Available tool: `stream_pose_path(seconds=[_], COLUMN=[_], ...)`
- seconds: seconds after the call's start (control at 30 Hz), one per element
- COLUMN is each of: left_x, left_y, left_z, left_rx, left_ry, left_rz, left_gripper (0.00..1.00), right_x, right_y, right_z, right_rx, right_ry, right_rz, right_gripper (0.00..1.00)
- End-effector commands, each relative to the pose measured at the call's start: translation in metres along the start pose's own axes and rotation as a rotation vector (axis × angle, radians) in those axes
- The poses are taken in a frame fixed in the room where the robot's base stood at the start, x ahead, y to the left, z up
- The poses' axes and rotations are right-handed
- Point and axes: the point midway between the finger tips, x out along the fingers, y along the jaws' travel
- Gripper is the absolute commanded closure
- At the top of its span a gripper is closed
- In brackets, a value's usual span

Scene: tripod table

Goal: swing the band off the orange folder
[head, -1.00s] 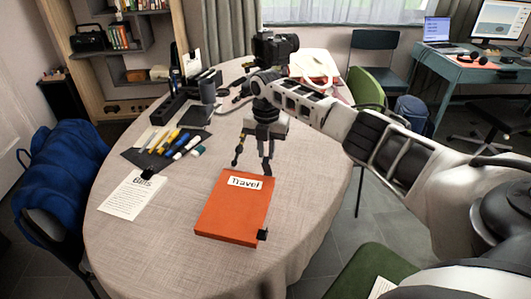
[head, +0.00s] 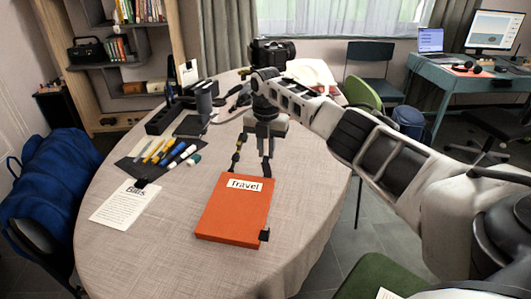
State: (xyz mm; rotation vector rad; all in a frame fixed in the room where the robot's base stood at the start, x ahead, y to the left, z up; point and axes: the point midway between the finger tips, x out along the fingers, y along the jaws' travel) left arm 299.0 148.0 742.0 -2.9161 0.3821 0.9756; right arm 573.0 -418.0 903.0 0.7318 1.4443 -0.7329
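The orange folder (head: 232,214) lies flat on the table and bears a white label reading "Travel". A small black piece (head: 264,235) sits at its near right corner; I cannot tell whether it is a clip or part of a band. I see no band across the cover. My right gripper (head: 251,168) is at the folder's far edge, fingers pointing down and spread apart, with nothing between them. I cannot tell whether its fingertips touch the folder. My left gripper is not in view.
The round table (head: 145,245) has free cloth left of and nearer than the folder. A "Bills" sheet (head: 125,208) lies at left, with several markers (head: 170,152) on a dark mat behind it. A black camera (head: 272,52) stands at the back. A green chair (head: 370,275) is at the near right.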

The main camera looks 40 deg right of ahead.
Motion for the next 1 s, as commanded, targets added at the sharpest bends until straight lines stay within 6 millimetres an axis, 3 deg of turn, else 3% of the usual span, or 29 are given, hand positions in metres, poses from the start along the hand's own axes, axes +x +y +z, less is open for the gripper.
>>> stream_pose_path(seconds=[0.4, 1.0], left_x=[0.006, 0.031], left_y=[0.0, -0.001], left_z=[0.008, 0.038], left_rx=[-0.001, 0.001], left_ry=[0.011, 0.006], left_rz=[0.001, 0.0], left_gripper=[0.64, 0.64], right_x=[-0.001, 0.002], right_y=[0.0, 0.0], right_z=[0.012, 0.024], right_rx=[0.001, 0.002], right_ry=[-0.002, -0.002], right_rz=[0.002, 0.001], right_gripper=[0.88, 0.88])
